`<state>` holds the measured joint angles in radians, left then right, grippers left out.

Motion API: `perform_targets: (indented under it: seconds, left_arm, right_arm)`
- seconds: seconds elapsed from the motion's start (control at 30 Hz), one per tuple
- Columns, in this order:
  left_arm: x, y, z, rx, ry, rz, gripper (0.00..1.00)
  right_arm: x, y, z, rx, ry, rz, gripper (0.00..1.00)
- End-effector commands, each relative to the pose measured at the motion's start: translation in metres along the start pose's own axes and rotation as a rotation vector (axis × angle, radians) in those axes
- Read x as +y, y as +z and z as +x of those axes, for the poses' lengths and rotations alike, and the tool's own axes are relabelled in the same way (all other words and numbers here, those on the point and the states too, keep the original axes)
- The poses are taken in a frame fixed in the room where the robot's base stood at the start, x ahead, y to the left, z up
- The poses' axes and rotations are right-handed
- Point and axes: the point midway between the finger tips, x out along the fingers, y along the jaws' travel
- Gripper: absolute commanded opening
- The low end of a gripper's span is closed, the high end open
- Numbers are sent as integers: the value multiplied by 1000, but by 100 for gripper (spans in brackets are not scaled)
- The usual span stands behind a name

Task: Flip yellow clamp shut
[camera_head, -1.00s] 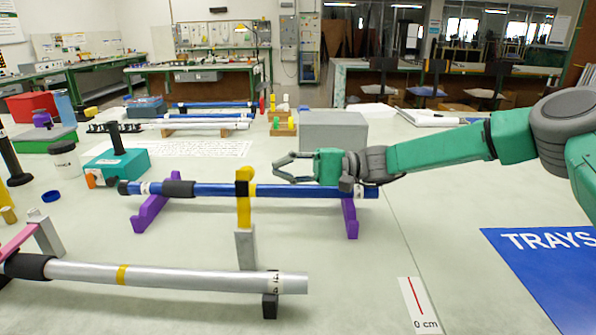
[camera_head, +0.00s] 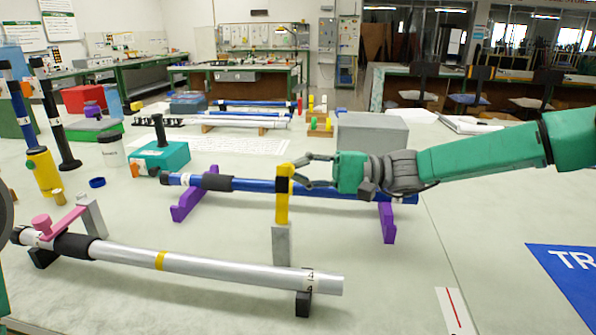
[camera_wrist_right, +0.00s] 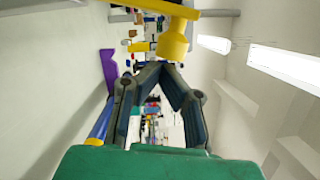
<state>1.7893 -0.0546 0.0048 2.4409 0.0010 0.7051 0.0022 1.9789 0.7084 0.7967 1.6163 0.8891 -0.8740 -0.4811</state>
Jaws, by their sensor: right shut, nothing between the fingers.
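The yellow clamp (camera_head: 282,208) stands upright on a grey post (camera_head: 282,246) behind the silver rod (camera_head: 215,272), its arm raised off the rod. A yellow knob (camera_wrist_right: 174,42) on it shows in the right wrist view, just beyond the fingertips. My right gripper (camera_head: 306,172) is shut and empty, its tips close to the right side of the clamp's upper end. I cannot tell whether they touch it. In the right wrist view my fingers (camera_wrist_right: 158,70) converge just below the knob. My left gripper is not in view.
A blue rod (camera_head: 345,191) on purple stands (camera_head: 388,222) runs behind the clamp. A pink clamp (camera_head: 58,226) lies across the silver rod's left part. A grey box (camera_head: 372,134) stands behind my right arm.

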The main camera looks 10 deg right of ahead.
Motion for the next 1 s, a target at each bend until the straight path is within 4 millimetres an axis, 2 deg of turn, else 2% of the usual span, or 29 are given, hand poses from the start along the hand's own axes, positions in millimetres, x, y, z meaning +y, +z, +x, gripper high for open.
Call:
perform_targets:
  seconds: [0.67,1.0]
  left_arm:
    - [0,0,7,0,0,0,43]
    - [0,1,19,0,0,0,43]
  right_arm:
    - [-7,11,1,-3,28,-122,0]
    - [-17,28,-4,-1,84,-342,0]
